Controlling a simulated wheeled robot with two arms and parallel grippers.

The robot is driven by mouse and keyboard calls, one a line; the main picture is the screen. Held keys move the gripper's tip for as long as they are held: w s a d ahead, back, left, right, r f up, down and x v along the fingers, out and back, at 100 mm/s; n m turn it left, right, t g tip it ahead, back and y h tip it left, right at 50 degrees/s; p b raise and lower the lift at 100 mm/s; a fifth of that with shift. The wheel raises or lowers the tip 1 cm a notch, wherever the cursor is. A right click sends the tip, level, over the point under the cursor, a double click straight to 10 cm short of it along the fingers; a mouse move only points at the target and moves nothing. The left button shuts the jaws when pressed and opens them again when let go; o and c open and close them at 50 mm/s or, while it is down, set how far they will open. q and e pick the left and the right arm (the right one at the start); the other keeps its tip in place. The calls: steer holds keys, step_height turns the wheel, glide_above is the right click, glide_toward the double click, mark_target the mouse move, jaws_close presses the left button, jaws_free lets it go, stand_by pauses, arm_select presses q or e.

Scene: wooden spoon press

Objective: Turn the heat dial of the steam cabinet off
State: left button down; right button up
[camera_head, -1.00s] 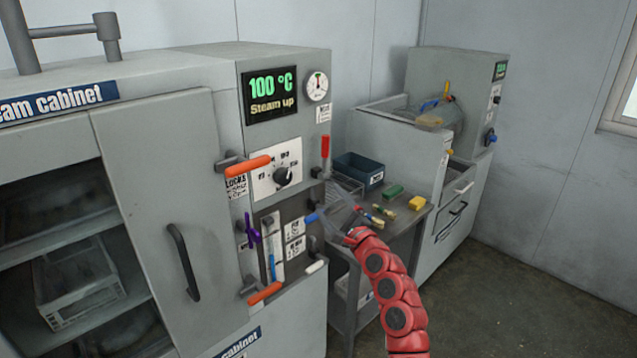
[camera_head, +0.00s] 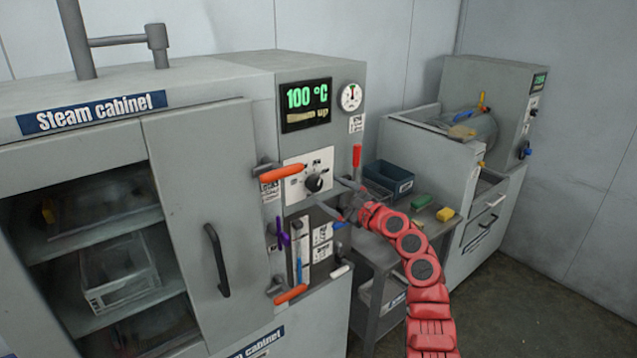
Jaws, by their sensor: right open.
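The steam cabinet (camera_head: 181,225) stands at the left, its label on top and its display (camera_head: 306,106) reading 100 °C. The heat dial (camera_head: 315,183) is a black knob on a white plate below the display. My red right arm comes in from the lower right. My right gripper (camera_head: 333,194) is open, its grey fingers close to the right side of the dial and below it. I cannot tell whether they touch the dial. My left gripper is not in view.
Orange handles (camera_head: 282,172) stick out left of the dial and lower down (camera_head: 291,294). A red lever (camera_head: 357,156) stands right of the dial. A side table with a blue bin (camera_head: 389,178) is behind my arm. Another machine (camera_head: 432,150) stands at the back right.

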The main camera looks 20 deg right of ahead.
mark_target(318, 185)
steer(key=shift+x, duration=2.95)
steer(key=c, duration=1.4)
